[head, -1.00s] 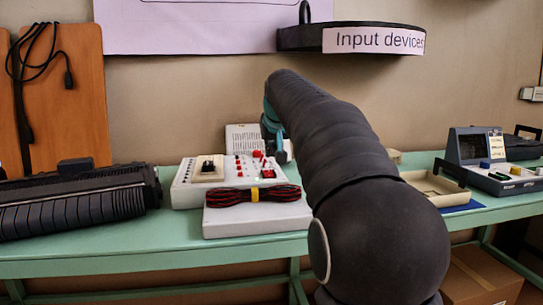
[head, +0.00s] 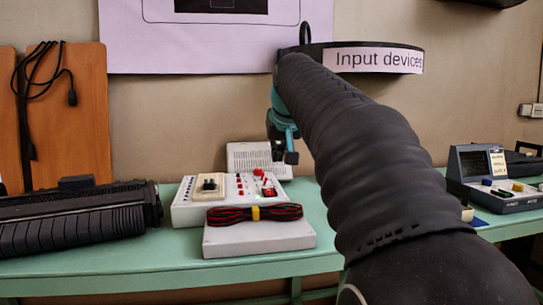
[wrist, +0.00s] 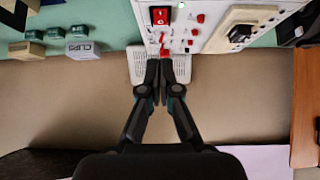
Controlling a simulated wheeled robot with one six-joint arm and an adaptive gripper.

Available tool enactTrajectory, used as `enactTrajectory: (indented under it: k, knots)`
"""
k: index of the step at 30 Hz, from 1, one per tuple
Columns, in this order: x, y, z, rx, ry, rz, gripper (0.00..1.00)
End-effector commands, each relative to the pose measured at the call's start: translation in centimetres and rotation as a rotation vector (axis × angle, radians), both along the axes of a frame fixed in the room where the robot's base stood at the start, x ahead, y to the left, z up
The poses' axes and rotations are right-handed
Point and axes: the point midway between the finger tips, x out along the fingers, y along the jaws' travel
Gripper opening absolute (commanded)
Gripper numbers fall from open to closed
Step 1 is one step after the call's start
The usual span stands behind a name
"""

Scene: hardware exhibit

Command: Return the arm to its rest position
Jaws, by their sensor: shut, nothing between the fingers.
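My gripper (head: 290,157) hangs at the end of my dark sleeved arm, above the back of the green table and in front of the wall. In the wrist view its two fingers (wrist: 167,60) are together, with nothing held between them. Beyond the fingertips is a white control panel (wrist: 212,28) with red switches; in the head view this panel (head: 185,214) stands on the table. A pale box with a grille (head: 245,150) is behind the panel, partly hidden by my gripper. I cannot see any contact between the fingers and these things.
A bundled red-black cable (head: 228,215) lies on a white box (head: 260,236) at the front of the green table (head: 120,261). A black ribbed device (head: 75,218) is at left, a blue-grey instrument (head: 472,165) at right. An "Input devices" sign (head: 375,59) juts from the wall near my arm.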

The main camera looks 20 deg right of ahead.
Motion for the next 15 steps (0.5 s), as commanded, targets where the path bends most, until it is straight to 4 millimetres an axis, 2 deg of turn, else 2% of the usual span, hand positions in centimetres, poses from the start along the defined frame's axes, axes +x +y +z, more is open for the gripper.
enactTrajectory:
  k: [5, 8, 11, 15]
  knots:
    - [0.0, 0.0, 0.0, 0.000, 0.000, 0.000, 0.00]
    - [-0.7, 0.6, -0.4, 0.001, 0.004, 0.006, 0.00]
    - [-2.4, 1.9, -1.6, 0.005, 0.020, 0.022, 0.00]
    - [-6.5, 4.7, -4.9, 0.013, 0.055, 0.054, 0.00]
